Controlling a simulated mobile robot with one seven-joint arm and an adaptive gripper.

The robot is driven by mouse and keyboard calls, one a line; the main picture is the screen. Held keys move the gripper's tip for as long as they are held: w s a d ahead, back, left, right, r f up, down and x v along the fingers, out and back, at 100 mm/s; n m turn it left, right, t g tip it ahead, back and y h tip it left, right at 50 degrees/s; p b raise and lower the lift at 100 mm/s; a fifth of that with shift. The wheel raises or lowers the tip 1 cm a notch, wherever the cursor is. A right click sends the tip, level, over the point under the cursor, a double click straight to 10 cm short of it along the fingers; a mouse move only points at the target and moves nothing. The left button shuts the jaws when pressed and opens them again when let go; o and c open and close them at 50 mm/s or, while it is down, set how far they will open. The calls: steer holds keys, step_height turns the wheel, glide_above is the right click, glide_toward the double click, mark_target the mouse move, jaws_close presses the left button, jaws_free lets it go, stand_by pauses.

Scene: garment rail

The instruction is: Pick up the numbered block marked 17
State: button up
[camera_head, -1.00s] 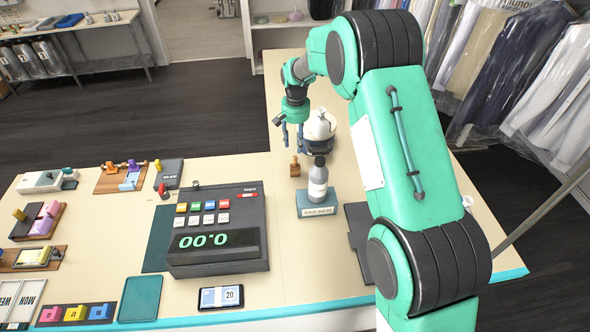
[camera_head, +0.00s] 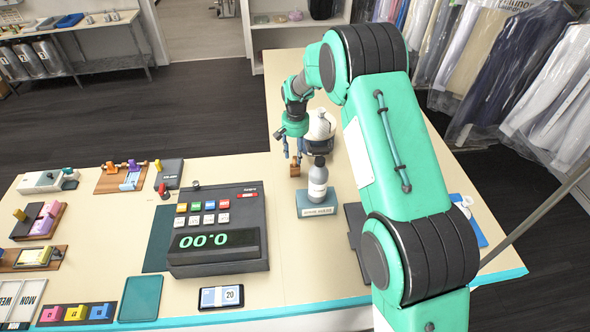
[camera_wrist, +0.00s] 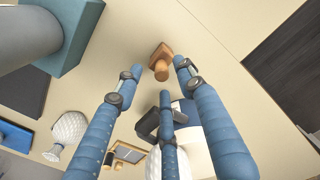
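I cannot make out a block marked 17 in either view. A pink block (camera_head: 50,314), a yellow block (camera_head: 75,313) and a blue block (camera_head: 99,312) sit in a dark tray at the lower left of the head view. Their marks are too small to read. My gripper (camera_head: 292,152) is far from them, above the table near a small wooden stamp-like piece (camera_head: 295,170). In the wrist view my gripper (camera_wrist: 160,78) has its blue fingers spread. The wooden piece (camera_wrist: 161,61) shows beyond the fingertips, and nothing is visibly held.
A grey bottle (camera_head: 318,180) stands on a teal base close to my gripper, with a white bottle (camera_head: 320,125) behind it. A dark console (camera_head: 215,250) with coloured keys stands left of them. Bagged garments (camera_head: 490,70) hang at the right. Bare table lies between console and bottle.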

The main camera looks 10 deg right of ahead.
mark_target(295, 157)
steer(key=shift+w+f, duration=0.15)
steer(key=shift+f, duration=2.05)
jaws_close()
